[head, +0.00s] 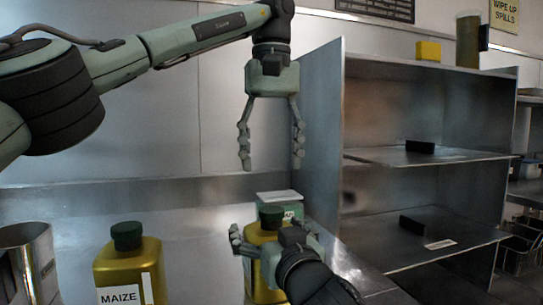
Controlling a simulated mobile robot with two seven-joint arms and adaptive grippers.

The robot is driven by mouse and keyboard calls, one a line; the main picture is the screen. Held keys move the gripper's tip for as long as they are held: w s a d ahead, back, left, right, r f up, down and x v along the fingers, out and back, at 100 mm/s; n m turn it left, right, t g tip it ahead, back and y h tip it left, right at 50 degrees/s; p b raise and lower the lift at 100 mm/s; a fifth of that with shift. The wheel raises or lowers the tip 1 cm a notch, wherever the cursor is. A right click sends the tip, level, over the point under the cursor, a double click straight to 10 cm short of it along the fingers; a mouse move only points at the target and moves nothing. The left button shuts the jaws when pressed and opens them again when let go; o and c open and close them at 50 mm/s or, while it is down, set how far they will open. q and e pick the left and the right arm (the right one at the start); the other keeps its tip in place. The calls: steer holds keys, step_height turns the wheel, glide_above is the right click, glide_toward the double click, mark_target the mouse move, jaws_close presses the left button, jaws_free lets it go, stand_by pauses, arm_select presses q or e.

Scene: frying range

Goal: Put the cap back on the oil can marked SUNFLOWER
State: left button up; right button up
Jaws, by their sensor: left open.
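A yellow oil can (258,238) with a dark green top (271,216) stands in the lower middle. My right gripper (272,243) is in front of it, with fingers to either side; whether they grip it I cannot tell. The can's label is hidden, so I cannot read SUNFLOWER. Another yellow can, marked MAIZE (128,268), stands to the left with a dark green cap (127,235) on it. My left gripper (271,165) is open and empty, pointing down above the hidden-label can. I see no separate loose cap.
A green box with a pale top (279,200) stands behind the hidden-label can. A metal shelf unit (395,155) with small black blocks rises at the right. A metal container (28,262) is at the lower left. A steel wall is behind.

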stand_by(0.3)
steer(key=v, duration=1.2)
